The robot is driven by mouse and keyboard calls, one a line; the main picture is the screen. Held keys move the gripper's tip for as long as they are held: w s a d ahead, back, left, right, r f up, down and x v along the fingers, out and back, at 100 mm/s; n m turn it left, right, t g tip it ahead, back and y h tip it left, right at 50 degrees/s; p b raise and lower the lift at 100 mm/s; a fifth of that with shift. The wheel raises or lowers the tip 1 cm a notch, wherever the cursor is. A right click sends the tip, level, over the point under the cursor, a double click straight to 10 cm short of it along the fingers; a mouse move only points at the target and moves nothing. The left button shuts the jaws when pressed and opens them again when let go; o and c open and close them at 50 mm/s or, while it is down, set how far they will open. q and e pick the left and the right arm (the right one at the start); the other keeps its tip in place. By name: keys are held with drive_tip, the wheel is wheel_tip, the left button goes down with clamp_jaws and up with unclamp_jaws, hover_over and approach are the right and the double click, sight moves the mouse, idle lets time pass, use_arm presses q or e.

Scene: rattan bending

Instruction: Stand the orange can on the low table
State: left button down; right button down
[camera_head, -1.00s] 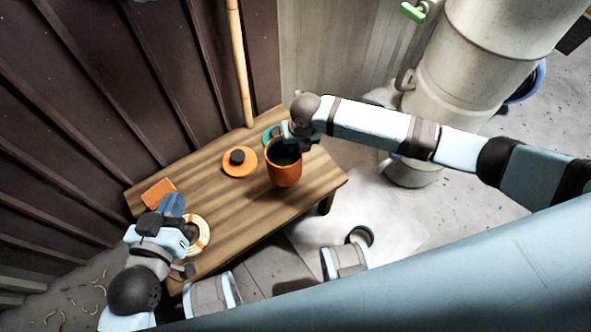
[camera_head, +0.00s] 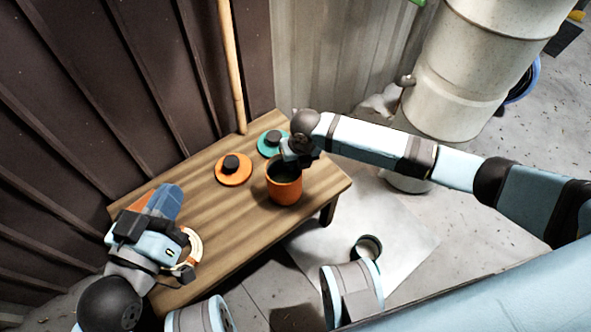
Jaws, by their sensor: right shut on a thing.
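The orange can (camera_head: 284,188) is upright at the right part of the low table (camera_head: 225,213), its open top facing up. Its base looks to be on or just above the wood; I cannot tell which. My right gripper (camera_head: 291,162) is shut on the can's far rim, its fingers partly hidden by the can. My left gripper (camera_head: 182,253) is over the table's near left end, its fingers apart, close to a cream ring (camera_head: 194,250). I see nothing held in it.
An orange disc with a black knob (camera_head: 233,168) and a teal one (camera_head: 272,143) lie behind the can. A blue item (camera_head: 166,201) and an orange block (camera_head: 137,200) are at the left end. A bamboo pole (camera_head: 232,70) stands behind the table. A dark-rimmed cup (camera_head: 367,248) is on the floor.

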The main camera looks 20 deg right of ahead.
drive_tip(key=shift+f+b, duration=0.3)
drive_tip(key=shift+f, duration=0.25)
use_arm(q)
wheel_tip(320, 180, down, 2)
drive_tip(key=shift+s+a+g, duration=0.1)
drive_tip(key=shift+s+g, duration=0.05)
drive_tip(key=shift+g, duration=0.35)
use_arm(e)
drive_tip(key=c, duration=1.4)
unclamp_jaws()
drive_tip(key=shift+f, duration=0.15)
drive_tip(key=o, duration=0.5)
use_arm(q)
wheel_tip(320, 180, up, 7)
drive_tip(key=t+p, duration=0.3)
drive_tip(key=p, duration=0.2)
drive_tip(key=shift+a, duration=0.3)
use_arm(e)
drive_tip(key=shift+s+d+r, duration=0.2)
drive_tip(key=shift+r, duration=1.8)
drive_tip(key=shift+s+d+r, duration=0.25)
drive_tip(key=shift+r, duration=1.8)
drive_tip(key=shift+s+d+r, duration=0.2)
drive_tip(key=shift+r, duration=1.8)
